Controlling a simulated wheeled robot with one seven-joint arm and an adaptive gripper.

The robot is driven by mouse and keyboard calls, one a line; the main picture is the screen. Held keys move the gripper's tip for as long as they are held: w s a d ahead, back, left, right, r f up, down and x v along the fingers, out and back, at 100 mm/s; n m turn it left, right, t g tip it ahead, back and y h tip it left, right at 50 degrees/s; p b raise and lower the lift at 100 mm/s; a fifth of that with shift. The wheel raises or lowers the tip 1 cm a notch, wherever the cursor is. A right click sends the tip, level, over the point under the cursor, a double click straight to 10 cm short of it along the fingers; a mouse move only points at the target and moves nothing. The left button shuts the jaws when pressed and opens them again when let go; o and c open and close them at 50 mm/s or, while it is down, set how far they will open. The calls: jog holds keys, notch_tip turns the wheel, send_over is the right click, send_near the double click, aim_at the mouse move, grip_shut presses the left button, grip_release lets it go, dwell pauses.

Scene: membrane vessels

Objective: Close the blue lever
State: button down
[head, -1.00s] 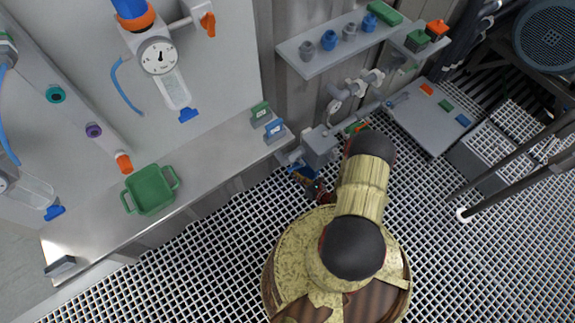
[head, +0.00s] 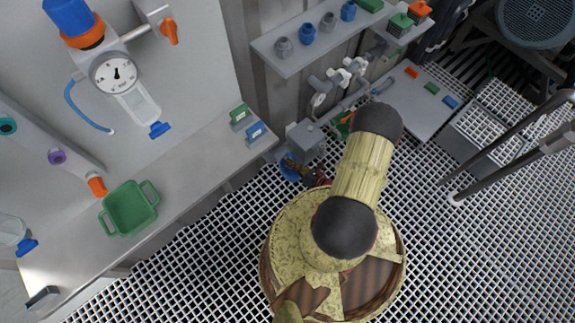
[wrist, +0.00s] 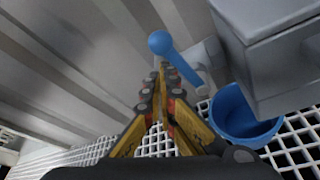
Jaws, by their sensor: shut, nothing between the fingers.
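The blue lever (wrist: 178,62) shows in the wrist view as a rod with a round knob, slanting from upper left to lower right beside a grey fitting. My gripper (wrist: 164,68) is shut and empty. Its fingertips lie just below and beside the rod in the picture; I cannot tell whether they touch it. In the head view my gripper (head: 300,174) is low beside the grey box, partly hidden by my arm. The lever cannot be made out clearly there.
A blue cup-shaped part (wrist: 240,118) sits right of my fingers, under a grey box (wrist: 275,45). A bench with a green tray (head: 130,208) stands left.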

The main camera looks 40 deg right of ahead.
jog(key=shift+d+r, duration=0.15)
jog(key=shift+d, duration=0.45)
dwell(0.3)
